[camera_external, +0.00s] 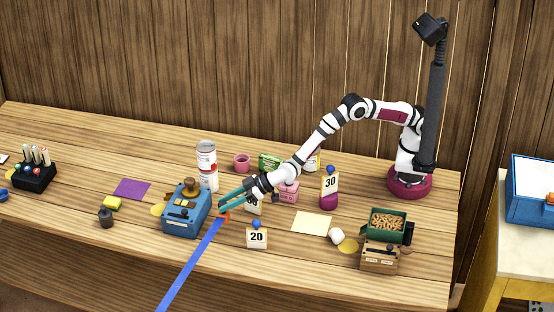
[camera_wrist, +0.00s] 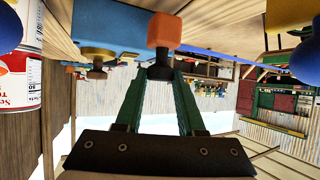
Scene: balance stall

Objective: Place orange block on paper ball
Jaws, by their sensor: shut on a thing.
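The orange block (camera_external: 225,215) shows as a small patch under my fingertips in the outside view, right of the blue scale and by the top end of the blue strip. My gripper (camera_external: 223,204) reaches down-left to it, with green fingers. In the wrist view the orange block (camera_wrist: 164,29) has a dark knob (camera_wrist: 160,71) between my fingertips, and the gripper (camera_wrist: 161,76) is shut on it. I cannot tell whether the block touches the table. A white crumpled ball, likely the paper ball (camera_external: 336,236), lies on the table right of the cream sheet.
The blue scale (camera_external: 183,216) stands close left of my gripper. The 20 card (camera_external: 257,238) stands to its right. The blue strip (camera_external: 190,265) runs to the front edge. A cream sheet (camera_external: 313,222), a yellow disc (camera_external: 348,246) and a box of rings (camera_external: 387,223) are near the ball.

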